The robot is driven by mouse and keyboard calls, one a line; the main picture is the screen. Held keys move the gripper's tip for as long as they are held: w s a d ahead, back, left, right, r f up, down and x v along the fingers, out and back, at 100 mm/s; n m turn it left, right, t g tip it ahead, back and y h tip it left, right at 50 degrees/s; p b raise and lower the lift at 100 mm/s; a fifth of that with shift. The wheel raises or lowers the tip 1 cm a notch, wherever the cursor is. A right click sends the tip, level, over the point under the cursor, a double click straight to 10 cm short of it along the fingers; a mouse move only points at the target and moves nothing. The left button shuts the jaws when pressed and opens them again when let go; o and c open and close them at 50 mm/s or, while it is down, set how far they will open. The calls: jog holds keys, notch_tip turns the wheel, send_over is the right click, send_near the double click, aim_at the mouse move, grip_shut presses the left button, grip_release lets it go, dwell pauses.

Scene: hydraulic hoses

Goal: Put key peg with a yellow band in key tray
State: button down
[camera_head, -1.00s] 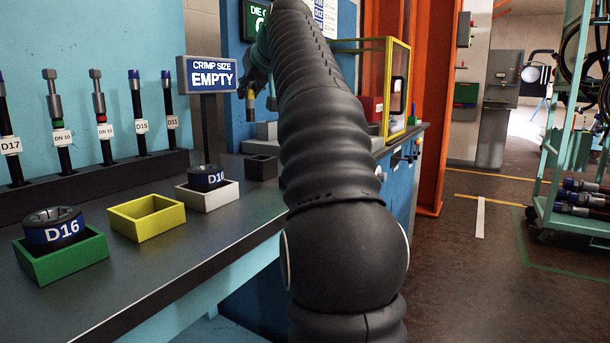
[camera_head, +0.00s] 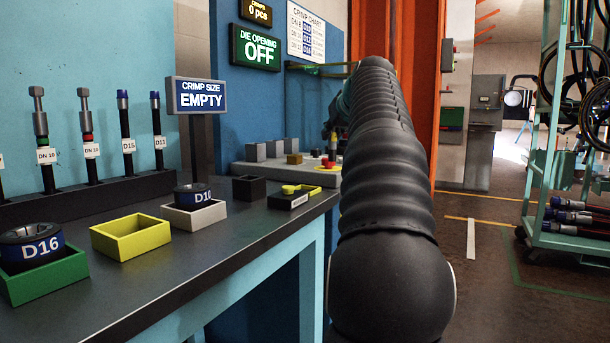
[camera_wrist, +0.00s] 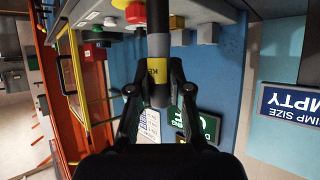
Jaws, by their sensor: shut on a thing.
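In the wrist view my gripper (camera_wrist: 155,93) is shut on the key peg (camera_wrist: 158,45), a dark rod with a yellow band (camera_wrist: 157,72) and a grey end between the fingers. In the head view my gripper is mostly hidden beyond my black arm, near the back of the bench. A low black tray (camera_head: 291,204) with a yellow piece on it and a pale label stands at the bench's right end. It may be the key tray; I cannot read its label. The held peg is apart from it.
Green (camera_head: 47,279), yellow (camera_head: 130,240) and white (camera_head: 193,217) boxes line the bench, beside a small black box (camera_head: 249,188). The green and white ones hold die rings. A red button (camera_head: 331,162) and grey blocks stand behind. A sign (camera_head: 197,95) reads EMPTY.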

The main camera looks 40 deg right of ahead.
jog(key=shift+w+a+f+b, duration=0.45)
jog(key=shift+w+a+f, duration=0.35)
jog(key=shift+f, duration=0.55)
jog(key=shift+w+a+f+b, duration=0.45)
jog(key=shift+w+a+f, duration=0.2)
jog(key=shift+w+f, duration=0.5)
jog(key=shift+w+a+f+b, duration=0.45)
jog(key=shift+w+a+f, duration=0.25)
jog(key=shift+f, duration=0.85)
jog(key=shift+f, duration=0.1)
jog(key=shift+f, duration=0.15)
jog(key=c, duration=1.1)
grip_release()
jog(key=shift+s+r, duration=0.1)
jog(key=shift+r, duration=0.25)
jog(key=v, duration=1.1)
jog(key=shift+s+a, duration=0.2)
jog(key=shift+s, duration=0.2)
